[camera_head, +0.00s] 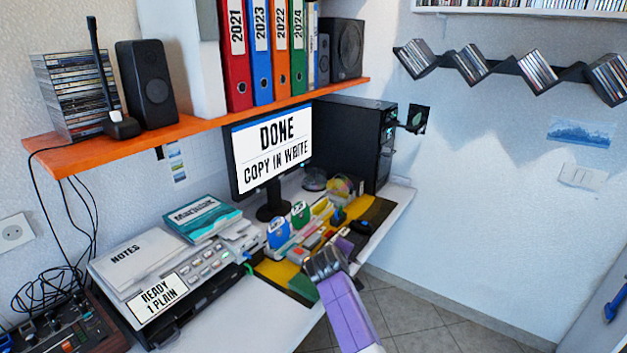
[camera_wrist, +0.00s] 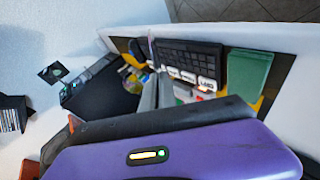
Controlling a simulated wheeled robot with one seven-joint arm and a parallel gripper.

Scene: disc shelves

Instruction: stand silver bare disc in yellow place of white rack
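My gripper (camera_head: 325,264) is over the front part of the desk, at the end of my purple arm. In the wrist view its grey fingers (camera_wrist: 157,93) are close together; I cannot tell whether a thin disc is between them. A low white rack (camera_head: 303,248) with coloured places, yellow and red among them, seems to stand just beyond my gripper and is partly hidden by it. I cannot make out a silver bare disc for sure.
A monitor (camera_head: 270,148) reads "DONE COPY IN WRITE". A white device (camera_head: 158,294) at left is labelled "READY 1 PLAIN". Blue (camera_head: 278,233) and green (camera_head: 300,214) upright items stand beside the rack.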

